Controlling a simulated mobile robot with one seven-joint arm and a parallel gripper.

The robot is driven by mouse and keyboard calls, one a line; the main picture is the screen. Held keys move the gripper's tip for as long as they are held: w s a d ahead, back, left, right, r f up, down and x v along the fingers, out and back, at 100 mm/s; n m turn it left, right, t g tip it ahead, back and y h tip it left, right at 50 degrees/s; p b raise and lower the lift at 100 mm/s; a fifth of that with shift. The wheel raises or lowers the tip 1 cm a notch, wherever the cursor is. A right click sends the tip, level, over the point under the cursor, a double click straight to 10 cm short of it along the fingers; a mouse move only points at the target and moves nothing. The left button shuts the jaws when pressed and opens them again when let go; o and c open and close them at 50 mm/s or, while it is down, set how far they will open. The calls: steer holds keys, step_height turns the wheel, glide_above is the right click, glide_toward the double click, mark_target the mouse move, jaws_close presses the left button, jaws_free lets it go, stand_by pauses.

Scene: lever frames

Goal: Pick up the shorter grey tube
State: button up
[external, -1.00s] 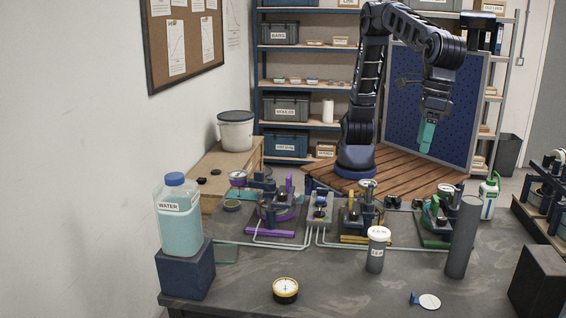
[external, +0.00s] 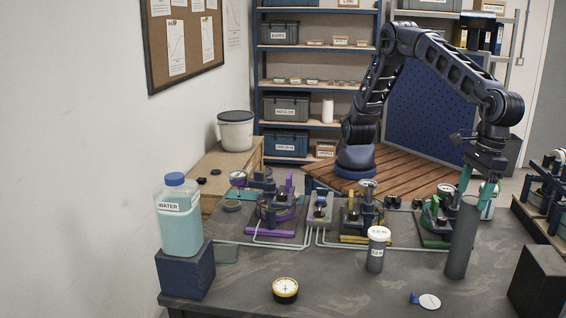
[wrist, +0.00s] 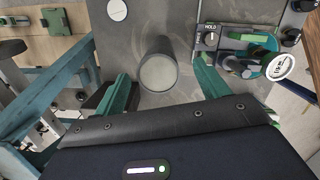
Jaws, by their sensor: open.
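Two grey tubes stand upright on the dark table. The shorter one (external: 375,259) has a white cap and a label and stands right of the table's middle in the external view. The taller plain one (external: 461,240) stands further right. My gripper (external: 475,190) is open, pointing down at the top of the taller tube, well to the right of the shorter tube. In the wrist view a round grey tube top (wrist: 158,73) lies between the open fingers (wrist: 160,68), with gaps on both sides. It looks like the taller tube. I cannot make out the shorter tube there.
Small machines with pipes (external: 275,212) line the table's back. A water bottle (external: 180,230) stands on a dark block (external: 186,270) at left. A round gauge (external: 285,290) and a white disc (external: 430,302) lie in front. A dark box (external: 540,280) is at right.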

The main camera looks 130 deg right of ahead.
mark_target(473, 200)
step_height(473, 200, down, 4)
steer(key=shift+a+f, duration=0.15)
steer(key=shift+w+f, duration=0.15)
steer(key=shift+f, duration=0.35)
jaws_close()
